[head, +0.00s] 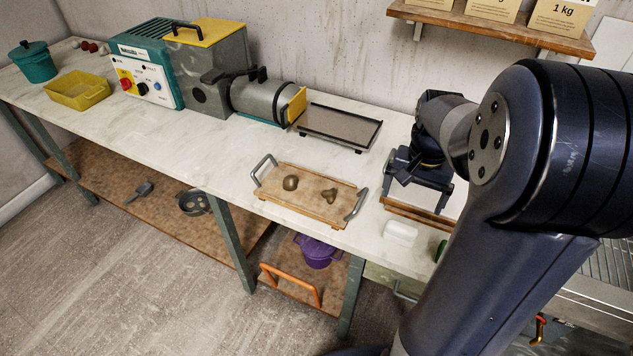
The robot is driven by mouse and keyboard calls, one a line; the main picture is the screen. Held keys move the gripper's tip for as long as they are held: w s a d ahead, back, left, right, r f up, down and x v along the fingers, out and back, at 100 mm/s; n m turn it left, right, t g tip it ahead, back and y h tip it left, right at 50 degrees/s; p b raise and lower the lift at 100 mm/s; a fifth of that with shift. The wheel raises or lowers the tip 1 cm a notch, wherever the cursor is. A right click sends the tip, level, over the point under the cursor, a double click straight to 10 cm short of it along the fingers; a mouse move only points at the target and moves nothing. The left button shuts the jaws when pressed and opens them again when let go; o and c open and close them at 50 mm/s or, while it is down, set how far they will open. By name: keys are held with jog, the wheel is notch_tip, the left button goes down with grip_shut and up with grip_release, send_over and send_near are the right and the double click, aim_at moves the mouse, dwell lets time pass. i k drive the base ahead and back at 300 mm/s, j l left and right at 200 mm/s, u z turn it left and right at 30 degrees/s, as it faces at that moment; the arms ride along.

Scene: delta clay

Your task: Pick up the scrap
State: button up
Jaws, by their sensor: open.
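Two brown clay lumps lie apart on a wooden tray (275,205) with grey end handles, on the pale worktop. The right lump (328,196) is small and irregular and looks like the scrap. The left lump (290,182) is rounder and smooth. My gripper (417,194) is to the right of the tray, pointing down with its dark fingers spread and nothing visible between them. It is apart from both lumps. My arm hides part of the worktop behind and right of it.
A dark flat tray (338,127) stands behind the wooden tray, beside a grey machine (262,100) with a yellow plate. A white block (400,233) and wooden strips (415,213) lie near my gripper. A wall shelf (490,28) overhangs the back. The worktop left of the wooden tray is clear.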

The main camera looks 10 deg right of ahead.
aim_at(290, 183)
jog(key=i+j+z, duration=0.1)
jog(key=j+z, duration=0.2)
jog(key=j, duration=0.85)
jog(key=j+z, duration=0.3)
jog(key=j, duration=0.9)
